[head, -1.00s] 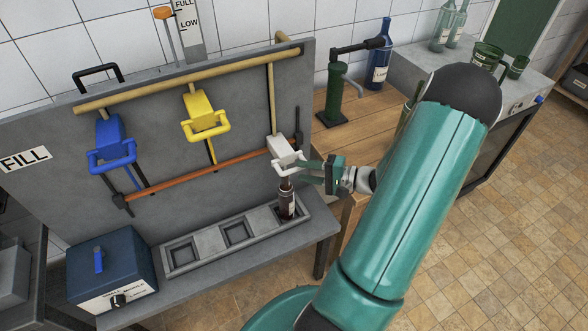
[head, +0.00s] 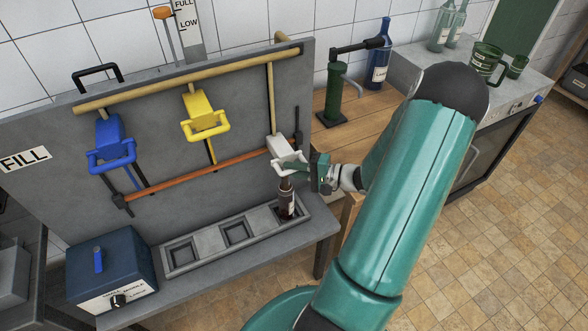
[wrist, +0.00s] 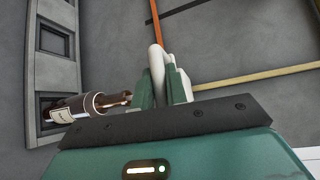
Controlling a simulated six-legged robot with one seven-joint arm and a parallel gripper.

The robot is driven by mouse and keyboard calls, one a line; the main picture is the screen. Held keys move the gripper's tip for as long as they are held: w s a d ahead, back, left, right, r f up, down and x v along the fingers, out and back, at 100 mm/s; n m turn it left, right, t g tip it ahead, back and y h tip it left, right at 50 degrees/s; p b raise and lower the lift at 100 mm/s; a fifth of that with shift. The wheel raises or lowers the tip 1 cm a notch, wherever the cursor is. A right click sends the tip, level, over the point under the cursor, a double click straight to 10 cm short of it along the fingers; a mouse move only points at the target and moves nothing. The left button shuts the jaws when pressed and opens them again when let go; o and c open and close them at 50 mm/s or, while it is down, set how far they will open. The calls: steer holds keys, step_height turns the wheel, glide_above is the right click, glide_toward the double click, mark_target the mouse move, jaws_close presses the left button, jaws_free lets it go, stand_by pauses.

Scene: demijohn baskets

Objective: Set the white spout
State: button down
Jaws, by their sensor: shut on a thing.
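The white spout (head: 281,145) is mounted at the right end of the grey filling panel, with a white loop handle (head: 290,161) at its front. My gripper (head: 300,168) is at that handle from the right and is shut on it. In the wrist view the white handle (wrist: 157,75) stands between my green fingers (wrist: 163,92). A dark brown bottle (head: 286,200) with a pale label stands upright below the spout, in the right compartment of the grey tray. The bottle also shows in the wrist view (wrist: 92,105). The handle's contact points are partly hidden.
Yellow (head: 202,115) and blue (head: 110,145) spouts hang to the left on the panel. The tray's (head: 165,262) other two compartments are empty. A blue box (head: 110,265) stands at the left. A green pump (head: 335,100) and blue bottle (head: 380,55) stand behind right.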

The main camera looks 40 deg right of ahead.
step_height(320, 180, up, 22)
steer(key=shift+r, duration=0.25)
stand_by(0.4)
steer(key=c, duration=1.4)
jaws_free()
steer(key=shift+r, duration=0.1)
steer(key=shift+s, duration=0.1)
steer(key=v, duration=1.3)
steer(key=shift+s+d, duration=0.2)
